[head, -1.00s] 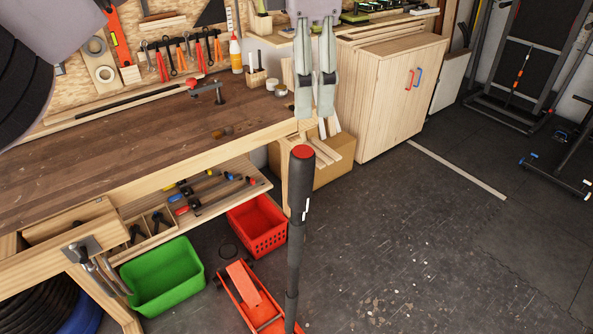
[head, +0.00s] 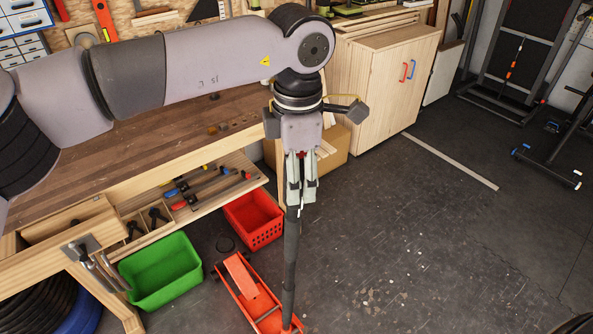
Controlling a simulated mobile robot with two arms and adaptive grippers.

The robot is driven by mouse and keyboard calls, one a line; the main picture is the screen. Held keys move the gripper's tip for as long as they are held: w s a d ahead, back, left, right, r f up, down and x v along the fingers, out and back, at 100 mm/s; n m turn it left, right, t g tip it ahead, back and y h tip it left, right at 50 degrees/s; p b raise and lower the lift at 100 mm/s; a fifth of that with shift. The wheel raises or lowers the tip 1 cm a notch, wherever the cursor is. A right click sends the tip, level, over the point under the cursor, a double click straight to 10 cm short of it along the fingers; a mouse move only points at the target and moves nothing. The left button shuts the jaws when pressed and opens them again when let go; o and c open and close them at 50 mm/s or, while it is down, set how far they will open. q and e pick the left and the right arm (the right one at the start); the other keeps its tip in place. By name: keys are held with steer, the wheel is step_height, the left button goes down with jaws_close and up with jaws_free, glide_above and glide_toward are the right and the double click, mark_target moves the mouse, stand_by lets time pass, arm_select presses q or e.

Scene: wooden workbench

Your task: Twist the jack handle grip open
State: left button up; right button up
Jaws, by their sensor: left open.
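The red floor jack (head: 245,285) stands on the dark floor, and its long black handle (head: 291,250) rises upright from it. My left gripper (head: 302,196) points straight down over the top of the handle. Its two pale fingers are open, one on each side of the handle grip. A bit of the grip's red end shows between the fingers, just under the palm. Most of the grip is hidden behind the fingers, and I cannot tell whether they touch it. My right gripper is not in view.
The wooden workbench (head: 150,150) is behind and left, under my left arm. A green bin (head: 165,272) and a red crate (head: 254,222) sit on the floor left of the handle. A wooden cabinet (head: 378,95) stands behind.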

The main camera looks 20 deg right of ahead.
arm_select(q)
steer(key=shift+f, duration=0.5)
steer(key=c, duration=1.2)
steer(key=shift+o, duration=0.2)
